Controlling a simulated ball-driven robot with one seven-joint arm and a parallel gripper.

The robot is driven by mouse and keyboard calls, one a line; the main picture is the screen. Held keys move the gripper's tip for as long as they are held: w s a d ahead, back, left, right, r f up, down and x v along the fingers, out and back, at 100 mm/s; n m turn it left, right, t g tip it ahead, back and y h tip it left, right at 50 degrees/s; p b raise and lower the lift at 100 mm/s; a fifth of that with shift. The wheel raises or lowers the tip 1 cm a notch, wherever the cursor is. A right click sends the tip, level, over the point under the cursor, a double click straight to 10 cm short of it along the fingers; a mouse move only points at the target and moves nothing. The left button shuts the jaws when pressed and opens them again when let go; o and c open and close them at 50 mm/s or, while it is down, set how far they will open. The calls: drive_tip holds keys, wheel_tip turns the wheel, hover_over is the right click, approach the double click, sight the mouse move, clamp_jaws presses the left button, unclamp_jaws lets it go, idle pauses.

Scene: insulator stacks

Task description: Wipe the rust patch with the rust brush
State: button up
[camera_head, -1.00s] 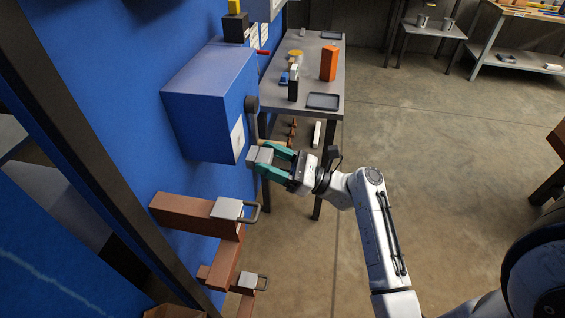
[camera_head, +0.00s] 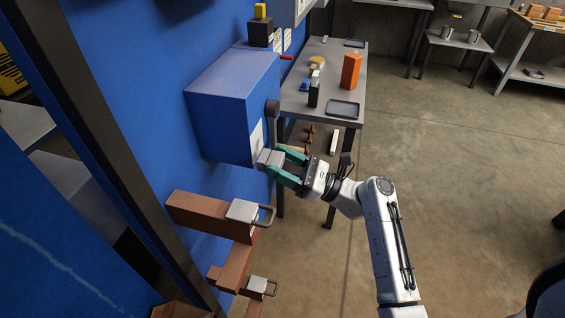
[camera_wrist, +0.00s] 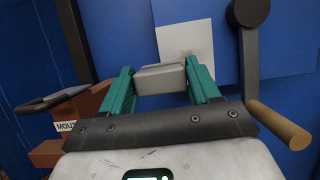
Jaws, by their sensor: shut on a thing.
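My gripper (camera_head: 281,165) is shut on a grey block (camera_head: 268,158), which I take to be the rust brush. In the wrist view the block (camera_wrist: 160,77) sits between the teal fingertips. A white plate (camera_wrist: 185,37) is on the blue box front just beyond it. A faint grey-brown smudge (camera_wrist: 200,54), apparently the rust patch, shows low on this plate, just above and right of the block. The block overlaps the plate's lower left part. I cannot tell whether it touches. In the head view the plate (camera_head: 256,138) is partly seen edge-on.
The blue box (camera_head: 225,100) carries a dark lever (camera_wrist: 249,55) with a wooden handle (camera_wrist: 280,125), close right of my gripper. Brown blocks (camera_head: 210,212) with padlocks (camera_head: 243,211) stand below left. A grey table (camera_head: 335,85) with small items stands behind. The floor at right is clear.

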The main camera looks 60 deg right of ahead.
drive_tip(key=shift+w+a, duration=0.3)
drive_tip(key=shift+w, duration=0.6)
drive_tip(key=shift+w+d+b, duration=0.1)
drive_tip(key=shift+w+d, duration=0.3)
drive_tip(key=shift+d, duration=0.7)
drive_tip(key=shift+w+d+b, duration=0.15)
drive_tip(key=shift+w+d, duration=0.3)
drive_tip(key=shift+d, duration=0.65)
drive_tip(key=shift+w+d+b, duration=0.1)
drive_tip(key=shift+w+d, duration=0.3)
drive_tip(key=shift+d, duration=0.7)
drive_tip(key=shift+d+r, duration=0.15)
drive_tip(key=shift+d, duration=0.05)
drive_tip(key=shift+a+p, duration=0.1)
drive_tip(key=shift+p, duration=0.4)
